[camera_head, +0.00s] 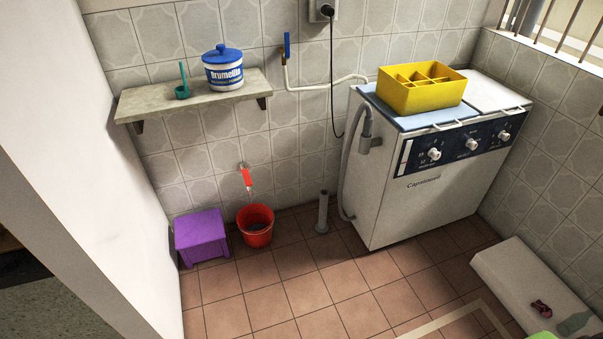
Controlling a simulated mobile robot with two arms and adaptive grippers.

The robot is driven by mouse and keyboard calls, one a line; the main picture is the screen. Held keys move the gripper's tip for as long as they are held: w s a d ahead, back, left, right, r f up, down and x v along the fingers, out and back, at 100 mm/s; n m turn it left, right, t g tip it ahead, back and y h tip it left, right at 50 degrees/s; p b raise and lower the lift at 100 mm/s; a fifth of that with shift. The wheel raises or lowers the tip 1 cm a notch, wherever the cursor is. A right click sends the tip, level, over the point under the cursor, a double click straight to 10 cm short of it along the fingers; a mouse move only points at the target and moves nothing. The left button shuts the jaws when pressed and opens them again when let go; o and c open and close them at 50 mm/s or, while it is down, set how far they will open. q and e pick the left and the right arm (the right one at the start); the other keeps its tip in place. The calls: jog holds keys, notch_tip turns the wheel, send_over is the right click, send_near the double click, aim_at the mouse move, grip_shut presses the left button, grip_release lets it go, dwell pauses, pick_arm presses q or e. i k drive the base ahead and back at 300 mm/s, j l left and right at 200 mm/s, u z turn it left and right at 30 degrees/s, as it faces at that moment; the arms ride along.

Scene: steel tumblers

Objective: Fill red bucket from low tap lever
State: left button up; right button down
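The red bucket (255,225) stands upright on the tiled floor against the back wall. Its mouth faces up and the inside looks dark; I cannot tell how much water it holds. The low tap with a red lever (246,177) is on the wall just above the bucket. The lever hangs slanting down toward the bucket. I cannot make out whether water is running. Neither of my grippers shows in the head view.
A purple stool (201,236) stands close left of the bucket, and a grey upright pipe (322,212) to its right. A shelf (190,97) juts out above. A washing machine (430,165) carries a yellow caddy (421,99). The floor in front of the bucket is clear.

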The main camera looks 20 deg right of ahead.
aim_at(247, 180)
jog(key=z, duration=0.1)
jog(key=i+l+u, duration=0.1)
jog(key=i+l, duration=0.45)
jog(key=i+l+u, duration=0.1)
jog(key=i+l, duration=0.85)
jog(key=l, duration=0.25)
jog(key=i+u, duration=0.05)
